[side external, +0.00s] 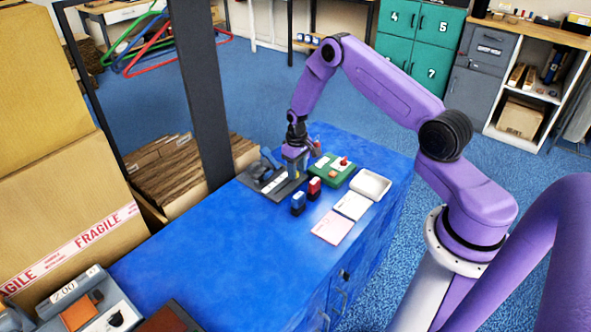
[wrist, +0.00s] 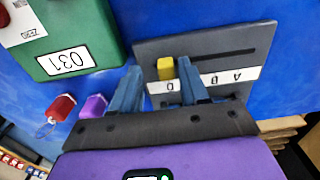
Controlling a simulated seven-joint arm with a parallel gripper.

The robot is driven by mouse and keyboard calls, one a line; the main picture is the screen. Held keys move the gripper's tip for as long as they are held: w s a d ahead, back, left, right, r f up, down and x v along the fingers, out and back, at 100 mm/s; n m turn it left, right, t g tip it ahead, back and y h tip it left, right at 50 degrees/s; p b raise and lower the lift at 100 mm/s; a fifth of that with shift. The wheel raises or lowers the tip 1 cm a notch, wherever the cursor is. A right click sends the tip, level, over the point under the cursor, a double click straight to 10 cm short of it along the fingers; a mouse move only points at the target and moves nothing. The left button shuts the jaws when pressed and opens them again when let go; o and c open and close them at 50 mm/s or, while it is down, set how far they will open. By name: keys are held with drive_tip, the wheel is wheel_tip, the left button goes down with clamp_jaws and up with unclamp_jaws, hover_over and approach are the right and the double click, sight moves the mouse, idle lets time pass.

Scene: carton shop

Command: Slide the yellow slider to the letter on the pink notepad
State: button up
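The yellow slider (wrist: 166,69) stands on a dark grey board (wrist: 226,48) with a long slot. A white strip (wrist: 220,78) on the board carries upside-down letters, partly covered by my fingers; A and D look readable. My gripper (wrist: 159,66) is open, with one finger on each side of the slider and the right finger closer to it. In the side external view my gripper (side external: 295,153) is low over the board (side external: 262,180). The pink notepad (side external: 332,228) lies on the blue workbench; its writing is too small to read.
Blue (side external: 298,205) and red (side external: 314,189) block-like items stand between the board and the pads. The bench's front left is clear. A dark post (side external: 203,100) rises behind.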

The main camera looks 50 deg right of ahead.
drive_tip(key=shift+a+r, duration=0.1)
wheel_tip(320, 180, up, 17)
idle(0.8)
drive_tip(key=shift+r, duration=0.1)
drive_tip(key=s+a+r+n, duration=0.3)
drive_tip(key=s+a+r, duration=0.2)
drive_tip(key=s+a, duration=0.3)
drive_tip(key=s+a+r+n, duration=0.3)
drive_tip(key=s+a+r, duration=0.2)
drive_tip(key=a, duration=0.6)
drive_tip(key=s+r+n, duration=0.2)
drive_tip(key=s+n, duration=0.4)
drive_tip(key=s, duration=1.7)
drive_tip(key=shift+s+a+r+n, duration=0.25)
drive_tip(key=shift+a+r+n, duration=0.05)
drive_tip(key=shift+a+r, duration=0.1)
